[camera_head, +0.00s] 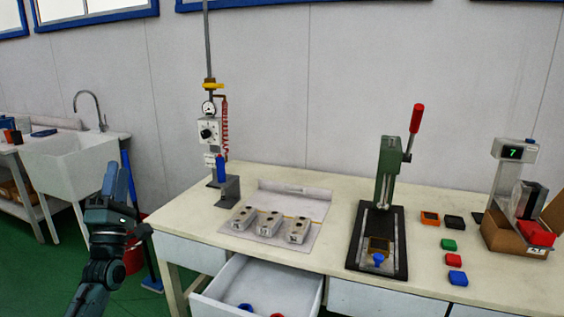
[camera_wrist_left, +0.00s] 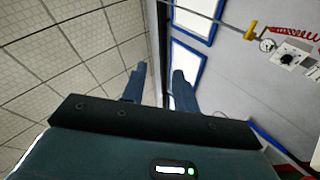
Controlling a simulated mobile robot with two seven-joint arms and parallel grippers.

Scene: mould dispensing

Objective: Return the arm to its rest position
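My left arm stands at the left of the head view, in front of the table's left end. Its gripper (camera_head: 118,175) points upward, clear of the table and of every object. In the left wrist view the two fingers of the left gripper (camera_wrist_left: 158,78) stand apart with nothing between them, so it is open and empty. Behind them show the ceiling and the windowed wall. My right gripper is in neither view.
The table (camera_head: 330,190) holds a dispenser (camera_head: 209,130), several grey moulds (camera_head: 269,223), a green press (camera_head: 388,172), small coloured blocks (camera_head: 448,245) and a scale (camera_head: 510,150). A white drawer (camera_head: 225,275) stands open. A sink (camera_head: 80,165) and a red bucket (camera_head: 133,260) are at the left.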

